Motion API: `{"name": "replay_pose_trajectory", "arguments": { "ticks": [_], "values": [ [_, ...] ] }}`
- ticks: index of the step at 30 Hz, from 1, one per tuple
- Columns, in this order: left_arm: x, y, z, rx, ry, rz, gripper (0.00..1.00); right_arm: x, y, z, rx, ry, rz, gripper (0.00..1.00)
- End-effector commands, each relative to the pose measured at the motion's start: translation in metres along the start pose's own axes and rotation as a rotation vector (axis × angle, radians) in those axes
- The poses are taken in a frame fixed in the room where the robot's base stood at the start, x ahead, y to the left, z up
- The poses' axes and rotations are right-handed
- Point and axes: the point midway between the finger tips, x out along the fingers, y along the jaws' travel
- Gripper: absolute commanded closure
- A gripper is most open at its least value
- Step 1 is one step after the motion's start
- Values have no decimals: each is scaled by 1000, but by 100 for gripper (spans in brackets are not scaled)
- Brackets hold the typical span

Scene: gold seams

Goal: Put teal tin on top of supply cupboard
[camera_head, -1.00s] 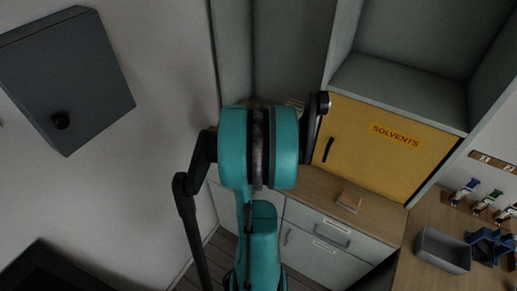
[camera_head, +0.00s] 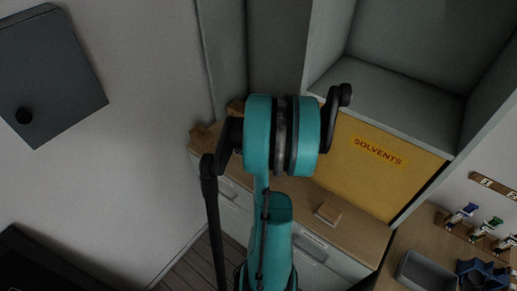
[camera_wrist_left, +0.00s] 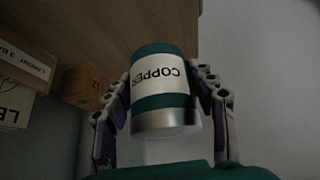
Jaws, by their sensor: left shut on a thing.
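The teal tin (camera_wrist_left: 163,58), with a white label reading COPPER upside down in the picture and a bare metal end, is in the left wrist view. My left gripper (camera_wrist_left: 165,85) is shut on its sides, one finger on each side. In the head view my own teal arm stands in the middle; the gripper and tin are hidden behind it. A yellow-fronted cupboard (camera_head: 350,182) marked SOLVENTS stands right of the arm, below an open grey compartment (camera_head: 392,105). I cannot tell whether this is the supply cupboard. My right gripper is not in view.
A dark grey wall box (camera_head: 50,85) hangs at the left. A wooden worktop (camera_head: 350,232) carries a small wooden block (camera_head: 328,213). At the right are a grey bin (camera_head: 425,272), a blue item (camera_head: 482,273) and several small bottles. Boxes (camera_wrist_left: 25,65) show in the left wrist view.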

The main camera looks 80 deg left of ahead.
Motion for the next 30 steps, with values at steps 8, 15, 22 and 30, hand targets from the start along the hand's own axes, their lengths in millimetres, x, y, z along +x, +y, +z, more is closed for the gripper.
{"name": "replay_pose_trajectory", "arguments": {
  "ticks": [8,15,22,30],
  "values": [
    [40,0,25,0,1,0,81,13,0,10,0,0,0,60],
    [58,0,37,0,0,0,81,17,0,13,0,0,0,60],
    [84,0,54,0,1,0,81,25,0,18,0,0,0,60],
    [84,0,54,0,0,0,81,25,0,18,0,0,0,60]
  ]
}}
